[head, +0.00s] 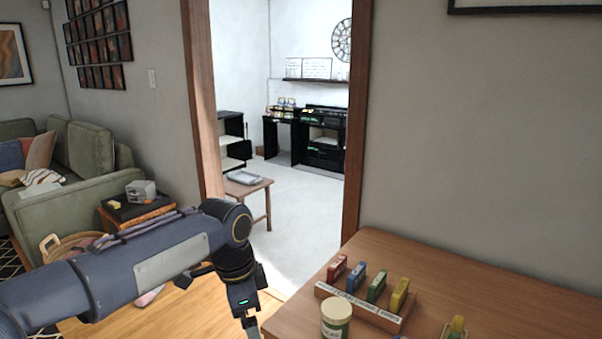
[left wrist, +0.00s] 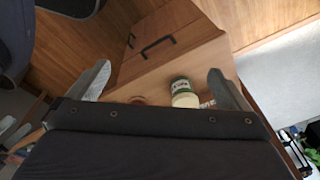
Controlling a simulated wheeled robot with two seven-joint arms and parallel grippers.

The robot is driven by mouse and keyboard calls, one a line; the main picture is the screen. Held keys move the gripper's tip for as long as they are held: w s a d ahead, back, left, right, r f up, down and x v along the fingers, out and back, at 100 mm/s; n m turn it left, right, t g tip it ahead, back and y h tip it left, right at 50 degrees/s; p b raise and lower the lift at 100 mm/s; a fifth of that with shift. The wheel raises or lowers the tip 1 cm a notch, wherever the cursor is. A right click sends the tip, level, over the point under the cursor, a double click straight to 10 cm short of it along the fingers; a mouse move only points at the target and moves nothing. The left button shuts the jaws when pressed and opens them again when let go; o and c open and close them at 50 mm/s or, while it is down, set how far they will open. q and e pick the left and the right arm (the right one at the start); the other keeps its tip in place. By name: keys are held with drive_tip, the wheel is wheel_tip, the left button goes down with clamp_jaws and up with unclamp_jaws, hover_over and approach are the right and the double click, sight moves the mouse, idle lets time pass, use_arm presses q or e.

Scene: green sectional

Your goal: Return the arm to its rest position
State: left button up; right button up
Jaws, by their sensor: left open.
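My left arm reaches in from the left in the head view and bends down at the wrist. My left gripper (head: 250,325) points downward beside the left edge of the wooden table (head: 480,285), partly cut off by the bottom of the picture. In the left wrist view, the fingers of the left gripper (left wrist: 160,83) are spread wide. No object is held between them. A green-and-white jar (head: 336,318) stands on the table, apart from the gripper; the jar also shows in the left wrist view (left wrist: 184,92), beyond the fingers. My right gripper is not in view.
A wooden rack (head: 362,305) with several coloured items stands behind the jar. A doorway with a wooden frame (head: 203,110) opens at the back, a small bench (head: 247,186) inside it. A green sofa (head: 88,150) and a side table (head: 137,212) are at left.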

use_arm(q)
drive_tip(key=s+a+n+t+h, duration=0.2)
drive_tip(key=s+a+n, duration=0.7)
drive_tip(key=s, duration=0.5)
drive_tip(key=s+a+f+n+t+p, duration=0.2)
drive_tip(key=s+f+n+p, duration=0.1)
drive_tip(key=s+n, duration=0.4)
drive_tip(key=s, duration=0.3)
drive_tip(key=shift+s+t+h, duration=0.15)
drive_tip(key=shift+t+h, duration=0.15)
